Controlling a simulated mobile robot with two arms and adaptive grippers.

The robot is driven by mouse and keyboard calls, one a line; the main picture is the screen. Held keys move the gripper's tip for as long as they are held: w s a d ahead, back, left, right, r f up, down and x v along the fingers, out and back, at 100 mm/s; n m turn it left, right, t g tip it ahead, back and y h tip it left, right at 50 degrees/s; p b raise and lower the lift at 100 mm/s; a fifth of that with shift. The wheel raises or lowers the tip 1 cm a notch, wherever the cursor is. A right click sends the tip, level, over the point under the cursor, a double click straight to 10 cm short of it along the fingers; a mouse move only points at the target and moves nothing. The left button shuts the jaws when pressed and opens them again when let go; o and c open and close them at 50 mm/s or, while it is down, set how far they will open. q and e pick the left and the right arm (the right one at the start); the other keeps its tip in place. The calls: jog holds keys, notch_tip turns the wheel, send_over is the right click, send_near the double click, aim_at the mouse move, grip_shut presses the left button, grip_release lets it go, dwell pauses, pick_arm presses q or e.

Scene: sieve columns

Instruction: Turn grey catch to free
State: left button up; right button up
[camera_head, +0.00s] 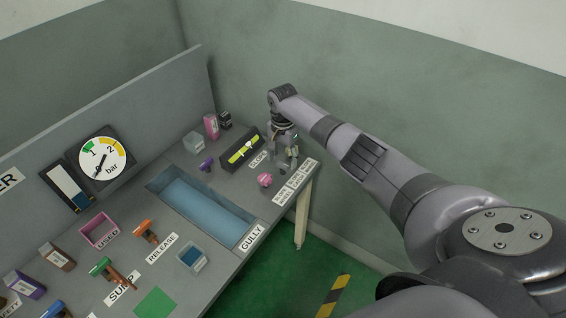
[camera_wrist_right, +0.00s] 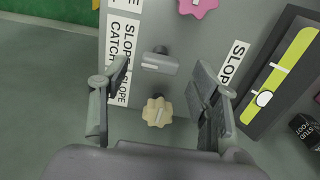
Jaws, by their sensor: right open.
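The grey catch (camera_wrist_right: 160,63) is a small grey bar on a dark post, lying crosswise in the right wrist view, with a pale mark on its face. A label reading "SLOPE CATCH" (camera_wrist_right: 121,45) lies to its left. My right gripper (camera_wrist_right: 161,80) is open, its fingers on either side of the catch in the picture; I cannot tell whether they touch it. In the head view, my right gripper (camera_head: 287,164) points down over the bench's far right corner. I cannot make out the catch there. My left gripper is not in view.
A cream star knob (camera_wrist_right: 157,111) sits close to the catch, also between the fingers in the picture. A pink star knob (camera_head: 265,180) and a yellow-green level (camera_head: 243,149) are nearby. The blue gully (camera_head: 205,207) lies left of them. The wall (camera_head: 400,100) is close behind.

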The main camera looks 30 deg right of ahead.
jog(key=shift+f, duration=1.05)
jog(key=shift+c, duration=0.6)
jog(key=c, duration=1)
